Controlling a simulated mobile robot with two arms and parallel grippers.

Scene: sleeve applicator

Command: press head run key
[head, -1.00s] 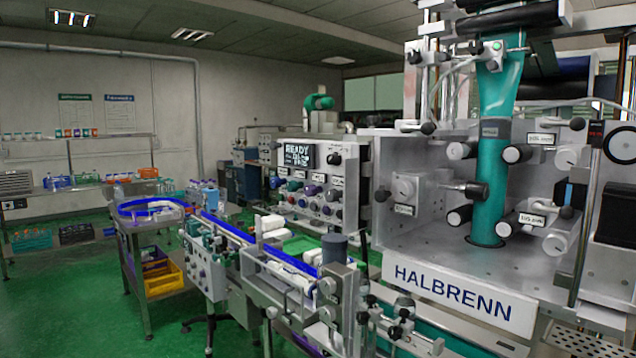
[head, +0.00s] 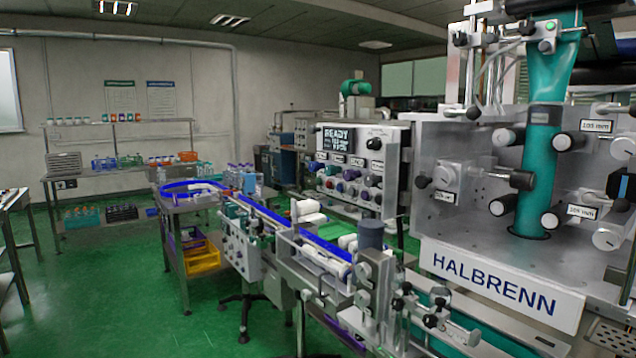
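The control panel (head: 396,166) stands behind the conveyor, right of the middle in the head view. Its small screen (head: 338,141) reads "READY" on top, with smaller lines that I cannot read clearly. Under the screen are several labelled buttons and knobs (head: 345,183) in rows; the labels are too small to read, so I cannot tell which one is the head run key. The HALBRENN machine (head: 493,282), with a teal sleeve (head: 541,172) running down through its rollers, fills the right side. Neither of my grippers is in view.
A conveyor with blue rails (head: 262,212) crosses the middle in front of the panel. A cart with a yellow crate (head: 202,259) stands left of it. Shelves (head: 112,170) with bottles line the back wall. Green floor (head: 110,285) is free at the left.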

